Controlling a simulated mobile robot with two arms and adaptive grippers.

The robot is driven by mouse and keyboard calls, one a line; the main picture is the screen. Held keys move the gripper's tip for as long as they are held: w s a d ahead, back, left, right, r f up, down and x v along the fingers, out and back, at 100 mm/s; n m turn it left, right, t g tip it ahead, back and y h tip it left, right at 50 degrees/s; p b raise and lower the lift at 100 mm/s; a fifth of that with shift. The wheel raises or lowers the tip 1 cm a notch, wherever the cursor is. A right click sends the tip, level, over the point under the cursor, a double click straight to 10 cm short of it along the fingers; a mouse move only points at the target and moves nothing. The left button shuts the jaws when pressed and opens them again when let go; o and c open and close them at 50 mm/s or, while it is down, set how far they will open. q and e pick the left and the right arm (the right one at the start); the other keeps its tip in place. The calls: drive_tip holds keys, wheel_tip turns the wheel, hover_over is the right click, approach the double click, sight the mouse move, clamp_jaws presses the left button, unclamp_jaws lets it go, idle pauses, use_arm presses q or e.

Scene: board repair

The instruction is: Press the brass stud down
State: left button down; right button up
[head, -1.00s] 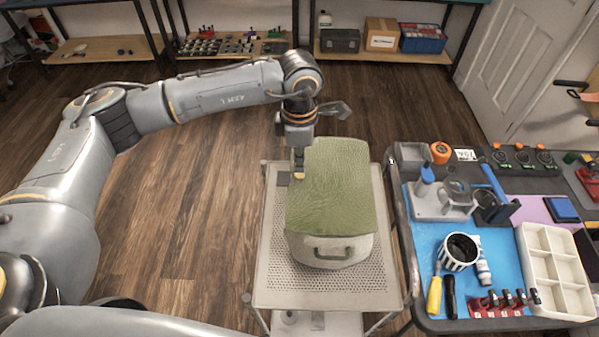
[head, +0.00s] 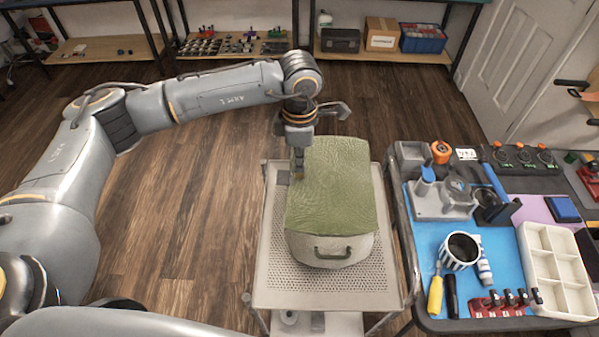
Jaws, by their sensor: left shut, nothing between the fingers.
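My left gripper (head: 298,172) is shut and empty, pointing down at the far left corner of the case. Its fingertips are small and partly lost against the edge of the green cover. I cannot tell whether they touch anything. A small brownish piece (head: 283,177) sits at the cart's left edge, just left of the fingertips. I cannot tell whether it is the brass stud, and no other stud is clearly visible. My right gripper is not in view.
The case stands on a perforated metal cart (head: 330,290). To the right, a dark workbench (head: 405,270) holds a striped cup (head: 461,249), a yellow screwdriver (head: 436,292) and a white compartment tray (head: 556,270). The wooden floor left of the cart is clear.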

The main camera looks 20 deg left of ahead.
use_arm(q)
drive_tip(key=shift+f+b, duration=0.8)
drive_tip(key=shift+f, duration=0.1)
drive_tip(key=shift+f+b, duration=0.35)
drive_tip(key=shift+b, duration=0.2)
idle(0.5)
drive_tip(key=shift+r, duration=0.1)
drive_tip(key=shift+r+p, duration=0.55)
drive_tip(key=shift+r, duration=0.3)
drive_tip(key=shift+r+p, duration=1.3)
drive_tip(key=shift+r, duration=1.85)
drive_tip(key=shift+f, duration=0.1)
